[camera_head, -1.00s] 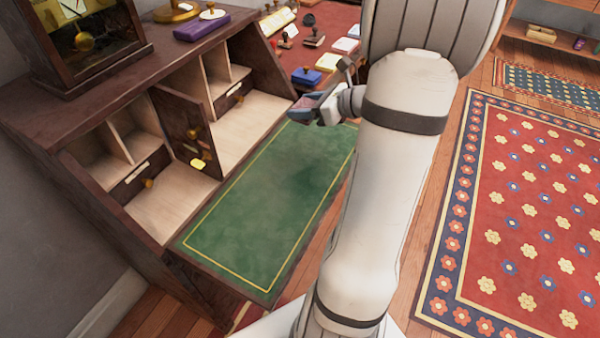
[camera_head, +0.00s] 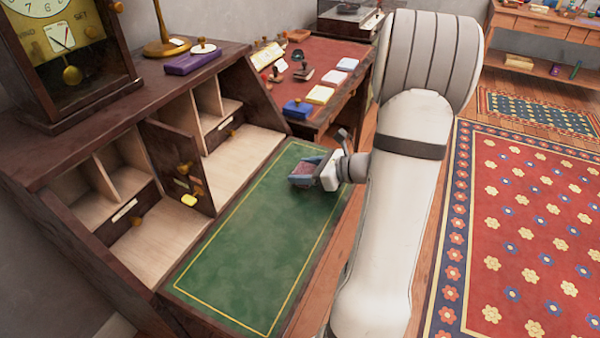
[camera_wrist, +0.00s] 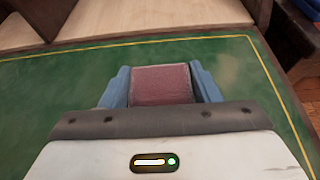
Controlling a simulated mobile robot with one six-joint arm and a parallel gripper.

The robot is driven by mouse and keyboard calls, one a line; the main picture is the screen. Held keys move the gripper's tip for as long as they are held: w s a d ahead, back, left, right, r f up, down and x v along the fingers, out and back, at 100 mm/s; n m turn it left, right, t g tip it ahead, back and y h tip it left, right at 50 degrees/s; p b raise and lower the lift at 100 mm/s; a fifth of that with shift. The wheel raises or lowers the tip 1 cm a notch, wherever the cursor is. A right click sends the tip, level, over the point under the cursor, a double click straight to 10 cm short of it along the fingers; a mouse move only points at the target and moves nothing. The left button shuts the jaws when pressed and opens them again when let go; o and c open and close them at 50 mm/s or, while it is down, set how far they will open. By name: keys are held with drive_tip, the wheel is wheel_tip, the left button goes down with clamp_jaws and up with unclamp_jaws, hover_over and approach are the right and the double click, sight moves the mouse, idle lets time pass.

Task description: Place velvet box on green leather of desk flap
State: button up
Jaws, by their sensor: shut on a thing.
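The velvet box (camera_wrist: 161,84) is a small dark red block between the blue fingers of my gripper (camera_wrist: 162,88) in the wrist view. My gripper is shut on it. In the head view, my gripper (camera_head: 305,171) and the box (camera_head: 304,168) are over the far right part of the green leather (camera_head: 255,245) of the desk flap. The leather has a thin gold border line. I cannot tell whether the box touches the leather, as its underside is hidden.
The desk's open cubbies (camera_head: 160,245) and small hinged door (camera_head: 178,165) stand left of the flap. A clock (camera_head: 65,55) and purple box (camera_head: 192,63) are on top. A red-topped table (camera_head: 335,62) with stamps and a blue box (camera_head: 297,109) stands behind. Most leather is clear.

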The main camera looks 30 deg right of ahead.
drive_tip(key=shift+f, duration=0.2)
drive_tip(key=o, duration=1)
drive_tip(key=shift+r, duration=0.15)
